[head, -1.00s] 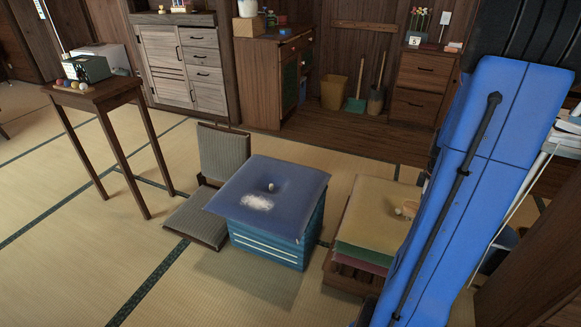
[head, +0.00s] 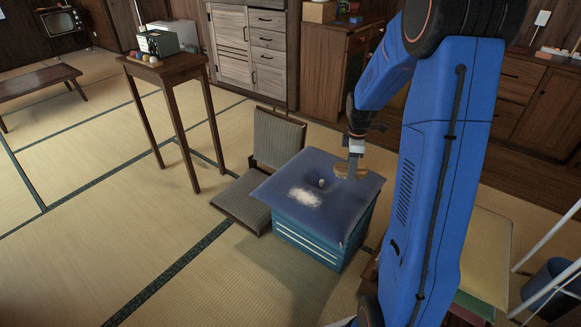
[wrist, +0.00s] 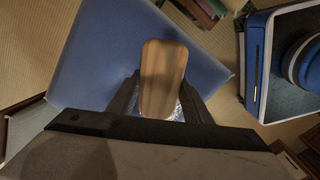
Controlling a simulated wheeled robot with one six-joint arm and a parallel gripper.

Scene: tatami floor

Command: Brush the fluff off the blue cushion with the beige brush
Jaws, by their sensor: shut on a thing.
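The blue cushion (head: 345,205) lies on a blue box (head: 318,243). My gripper (head: 355,160) is shut on the beige brush (head: 350,172), over the cushion's back right part, right of the fluff. In the wrist view the brush (wrist: 163,75) sits between the fingers, above the cushion (wrist: 95,60). Whether the brush touches the cushion, I cannot tell. The brush hides part of the cushion in the wrist view.
A legless grey chair (head: 275,140) stands left of the box, and a wooden side table (head: 165,68) farther left. A yellow cushion (head: 485,255) lies at right, partly hidden by my arm. Open tatami (head: 100,200) is at left.

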